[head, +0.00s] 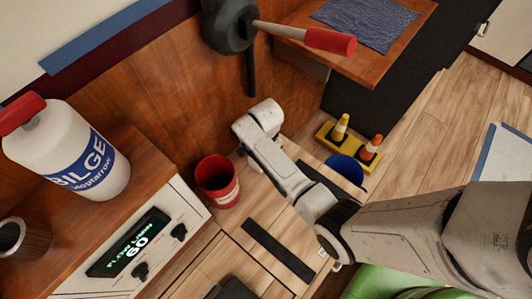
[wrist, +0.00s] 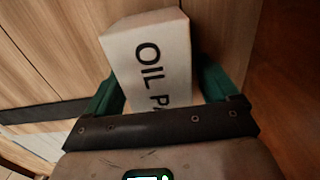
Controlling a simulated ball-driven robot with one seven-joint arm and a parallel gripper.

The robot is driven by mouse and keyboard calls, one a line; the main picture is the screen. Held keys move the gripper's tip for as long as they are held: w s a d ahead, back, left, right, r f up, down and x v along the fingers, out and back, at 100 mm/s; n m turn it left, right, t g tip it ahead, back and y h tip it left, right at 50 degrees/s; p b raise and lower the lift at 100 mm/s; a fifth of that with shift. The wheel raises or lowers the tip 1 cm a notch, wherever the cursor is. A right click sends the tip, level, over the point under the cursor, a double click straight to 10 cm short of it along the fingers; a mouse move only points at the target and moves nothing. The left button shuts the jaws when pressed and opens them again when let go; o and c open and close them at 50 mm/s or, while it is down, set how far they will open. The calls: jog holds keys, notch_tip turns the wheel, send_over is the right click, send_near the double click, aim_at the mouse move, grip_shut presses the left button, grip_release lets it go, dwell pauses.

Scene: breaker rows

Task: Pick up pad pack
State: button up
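The pad pack (wrist: 150,62) is a pale white box with dark "OIL PA…" lettering, its end cut off by my gripper's dark bar in the wrist view. My gripper (wrist: 160,75) has its two green fingers spread wide, one on each side of the pack. Narrow gaps seem to show between the fingers and the pack; contact is not clear. In the head view my arm reaches down beside the wooden panel. I cannot make out the pack or the fingertips there.
A red cup (head: 218,182) stands left of my arm. A blue round item (head: 345,168) and a yellow tray with small cones (head: 349,146) are to its right. A bilge bottle (head: 70,150) stands on the left counter. A red-handled mallet (head: 318,41) juts out above.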

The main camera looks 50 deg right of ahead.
jog(key=c, duration=1.1)
jog(key=shift+o, duration=0.2)
